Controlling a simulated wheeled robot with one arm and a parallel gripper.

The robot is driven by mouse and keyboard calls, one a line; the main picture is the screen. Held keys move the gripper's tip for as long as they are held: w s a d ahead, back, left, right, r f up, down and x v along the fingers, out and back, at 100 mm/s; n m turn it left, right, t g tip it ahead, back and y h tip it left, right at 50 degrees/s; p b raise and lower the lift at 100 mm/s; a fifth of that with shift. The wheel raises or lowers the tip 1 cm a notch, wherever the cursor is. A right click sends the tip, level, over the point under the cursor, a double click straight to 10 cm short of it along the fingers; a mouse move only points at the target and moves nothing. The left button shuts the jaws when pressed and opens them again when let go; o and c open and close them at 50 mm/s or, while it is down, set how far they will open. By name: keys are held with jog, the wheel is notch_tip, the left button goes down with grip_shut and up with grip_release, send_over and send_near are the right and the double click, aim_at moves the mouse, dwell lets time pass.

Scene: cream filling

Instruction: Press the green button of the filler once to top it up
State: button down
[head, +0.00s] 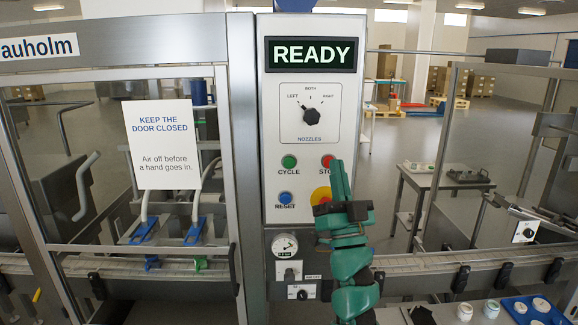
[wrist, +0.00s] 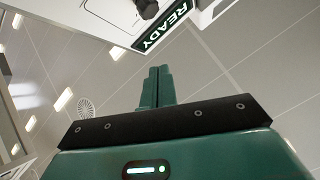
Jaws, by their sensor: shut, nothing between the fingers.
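The filler's control panel (head: 262,120) stands upright in the middle of the head view. Its green button (head: 289,161) is labelled CYCLE and sits left of the red STOP button (head: 327,160). The display (head: 311,54) reads READY, and it also shows in the wrist view (wrist: 163,27). The nozzle knob (head: 311,116) is below the display. My gripper (head: 337,165) is shut and empty, fingers pointing up, to the right of the green button and partly over the STOP button in the picture. In the wrist view its closed fingertips (wrist: 158,72) appear apart from the panel.
A blue RESET button (head: 285,199) and a yellow-and-red knob (head: 320,196), partly behind my gripper, are lower on the panel. A gauge (head: 285,245) sits below. Left is a guarded bay with a door sign (head: 161,145). A side table (head: 445,178) stands at right.

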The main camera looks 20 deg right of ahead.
aim_at(289, 163)
jog(key=w+a+f+n+g+y, duration=0.3)
jog(key=a+n+y, duration=0.4)
jog(key=y, duration=0.3)
jog(key=shift+w+a+f+n+g, duration=0.2)
jog(key=shift+w+f+n+g, duration=0.2)
jog(key=shift+w+f+n, duration=0.45)
jog(key=shift+w, duration=0.15)
jog(key=w+b, duration=0.1)
jog(key=w, duration=0.1)
jog(key=w+d+b, duration=0.1)
jog(key=w, duration=0.2)
jog(key=w+d+b, duration=0.1)
jog(key=w+b, duration=0.1)
jog(key=w, duration=0.1)
jog(key=shift+w+d, duration=0.1)
jog(key=shift+d, duration=0.15)
jog(key=shift+w+f+b, duration=0.15)
jog(key=shift+w+b, duration=0.1)
jog(key=shift+b, duration=0.4)
dwell(0.5)
